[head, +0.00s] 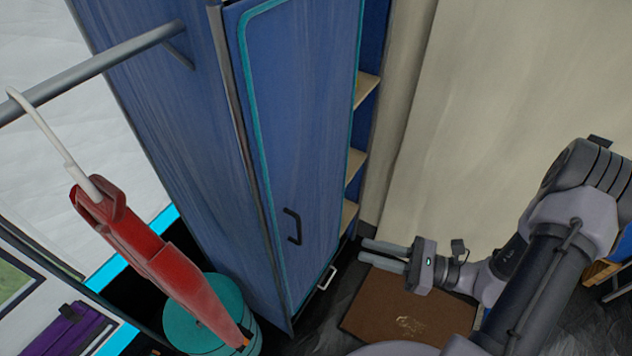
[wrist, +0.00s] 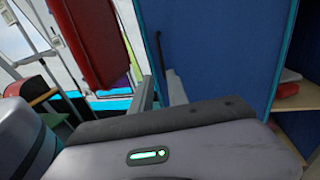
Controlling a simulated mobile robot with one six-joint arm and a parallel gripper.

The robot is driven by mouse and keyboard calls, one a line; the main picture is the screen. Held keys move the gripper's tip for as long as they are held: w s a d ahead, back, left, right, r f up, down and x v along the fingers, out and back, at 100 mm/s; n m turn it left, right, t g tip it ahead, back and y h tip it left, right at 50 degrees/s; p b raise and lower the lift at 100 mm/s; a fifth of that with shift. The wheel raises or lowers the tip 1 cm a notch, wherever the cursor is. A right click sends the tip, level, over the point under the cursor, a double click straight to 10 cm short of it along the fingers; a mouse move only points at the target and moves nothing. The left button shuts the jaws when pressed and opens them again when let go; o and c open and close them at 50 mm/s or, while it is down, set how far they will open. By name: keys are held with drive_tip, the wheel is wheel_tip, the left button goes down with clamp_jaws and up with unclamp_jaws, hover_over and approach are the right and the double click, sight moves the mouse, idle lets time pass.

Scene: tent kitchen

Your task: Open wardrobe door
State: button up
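The blue wardrobe door (head: 305,120) with teal trim stands upright in the middle of the head view. Its black bar handle (head: 293,226) is on the lower part of the door. In the wrist view the fingers (wrist: 161,92) are also apart and empty, in front of the blue panel (wrist: 220,50).
A red hanging item (head: 150,255) hangs from a grey rail (head: 95,68) at left. A teal round stool or container (head: 195,320) stands beside the wardrobe's base. A brown mat (head: 400,308) lies on the dark floor below my gripper. A beige tent wall (head: 510,110) is behind.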

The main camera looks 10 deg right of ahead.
sight(301, 241)
drive_tip(key=b+x, duration=0.4)
drive_tip(key=x, duration=1.3)
drive_tip(key=shift+a, duration=0.1)
clamp_jaws()
idle(0.6)
